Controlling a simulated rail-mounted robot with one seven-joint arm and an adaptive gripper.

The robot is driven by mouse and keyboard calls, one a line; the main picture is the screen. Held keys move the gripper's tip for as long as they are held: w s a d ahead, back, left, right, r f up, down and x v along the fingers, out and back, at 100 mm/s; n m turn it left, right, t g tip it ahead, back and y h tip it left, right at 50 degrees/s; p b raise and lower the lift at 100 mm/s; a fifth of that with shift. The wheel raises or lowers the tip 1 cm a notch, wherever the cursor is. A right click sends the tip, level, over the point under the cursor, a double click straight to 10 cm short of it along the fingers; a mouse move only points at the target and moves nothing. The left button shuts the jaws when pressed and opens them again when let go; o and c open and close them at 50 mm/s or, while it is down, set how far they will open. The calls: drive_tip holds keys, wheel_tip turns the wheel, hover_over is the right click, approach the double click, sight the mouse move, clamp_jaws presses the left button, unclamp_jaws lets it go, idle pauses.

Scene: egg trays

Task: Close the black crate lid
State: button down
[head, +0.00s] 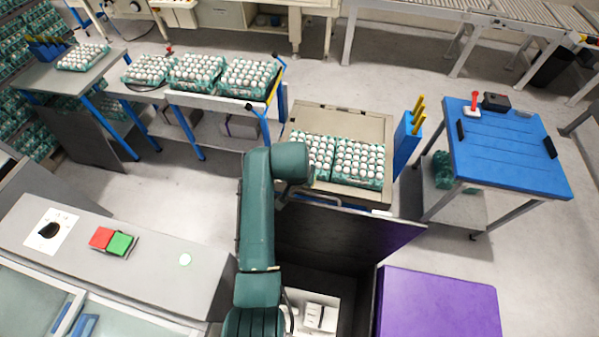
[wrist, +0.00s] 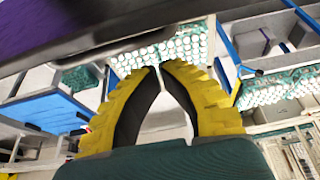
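The dark lid (head: 340,238) stands raised in the middle of the head view, with a purple tint at its right end. In front of it is a dark open space with white items (head: 315,312) inside. A dark panel, seemingly the lid, crosses the top left of the wrist view (wrist: 90,45). My gripper (wrist: 160,68) has yellow fingers with black pads; their tips nearly meet, with nothing seen between them. In the head view my gripper is hidden, seemingly behind the lid and arm. Whether it touches the lid cannot be told.
A beige crate (head: 388,125) with egg trays stands just beyond the lid. A purple box (head: 440,305) is at the lower right. A blue table (head: 515,150) stands at right, and a grey console (head: 75,255) with red and green buttons at left.

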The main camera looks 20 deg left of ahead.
drive_tip(key=s+p, duration=0.1)
drive_tip(key=s, duration=0.2)
drive_tip(key=shift+d+r, duration=0.1)
drive_tip(key=shift+r, duration=0.05)
drive_tip(key=shift+s, duration=0.25)
drive_tip(key=shift+s, duration=0.1)
